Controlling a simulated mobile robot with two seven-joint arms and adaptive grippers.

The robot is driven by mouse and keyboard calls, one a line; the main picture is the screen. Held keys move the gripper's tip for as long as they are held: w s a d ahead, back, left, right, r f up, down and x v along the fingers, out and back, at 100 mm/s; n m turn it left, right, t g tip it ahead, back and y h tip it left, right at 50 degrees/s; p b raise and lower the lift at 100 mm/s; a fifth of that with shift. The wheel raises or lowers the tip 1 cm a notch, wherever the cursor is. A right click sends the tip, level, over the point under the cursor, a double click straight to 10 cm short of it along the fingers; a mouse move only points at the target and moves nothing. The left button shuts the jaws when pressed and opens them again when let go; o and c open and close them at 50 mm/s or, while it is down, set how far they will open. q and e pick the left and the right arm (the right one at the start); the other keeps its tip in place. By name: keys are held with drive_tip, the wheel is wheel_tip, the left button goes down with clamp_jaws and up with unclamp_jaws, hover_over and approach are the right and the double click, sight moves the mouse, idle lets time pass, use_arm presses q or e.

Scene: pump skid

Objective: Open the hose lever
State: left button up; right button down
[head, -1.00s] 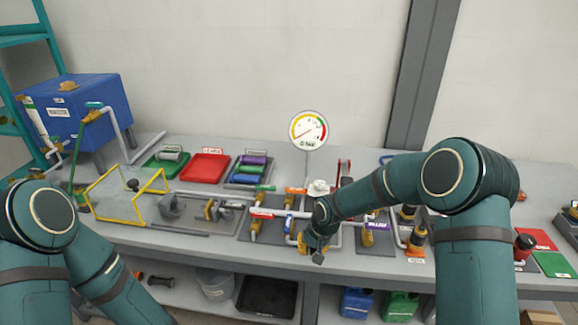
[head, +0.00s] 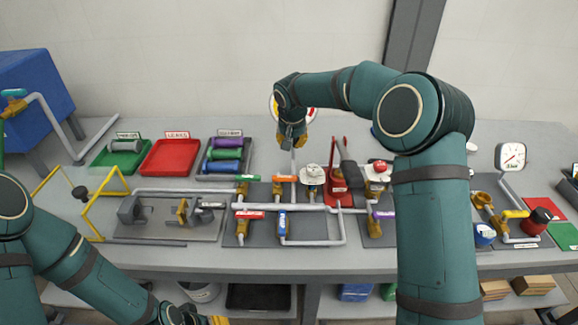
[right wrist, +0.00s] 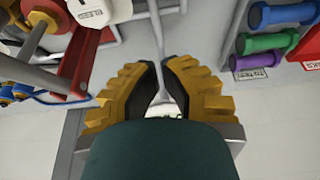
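I cannot read which lever is labelled as the hose lever. On the pump skid, the head view shows a green lever (head: 248,177), an orange lever (head: 285,178), a red lever (head: 249,214), a blue lever (head: 282,223) and a purple lever (head: 384,215). My right gripper (head: 291,138) is raised behind the orange lever, in front of the gauge, touching no lever. In the right wrist view its fingers (right wrist: 160,75) are close together, with a thin grey post between or beyond them; contact is unclear. My left gripper (head: 200,316) is low at the bottom edge, partly cut off.
A round gauge (head: 273,105) is mostly hidden behind my right gripper. A red upright handle (head: 336,170) and a white-topped fitting (head: 312,173) stand nearby. A red tray (head: 170,157) lies left. A yellow frame (head: 97,206) stands at the table's left.

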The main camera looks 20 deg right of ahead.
sight(285, 180)
drive_tip(key=shift+s, duration=0.1)
drive_tip(key=b+x, duration=0.1)
drive_tip(key=x, duration=0.9)
drive_tip(key=shift+s+a+f, duration=0.1)
drive_tip(key=shift+s+a+b, duration=0.15)
drive_tip(key=shift+s+a, duration=0.05)
drive_tip(key=shift+s, duration=0.65)
drive_tip(key=shift+s+a+b, duration=0.15)
drive_tip(key=shift+s+a, duration=0.1)
drive_tip(key=shift+s, duration=0.6)
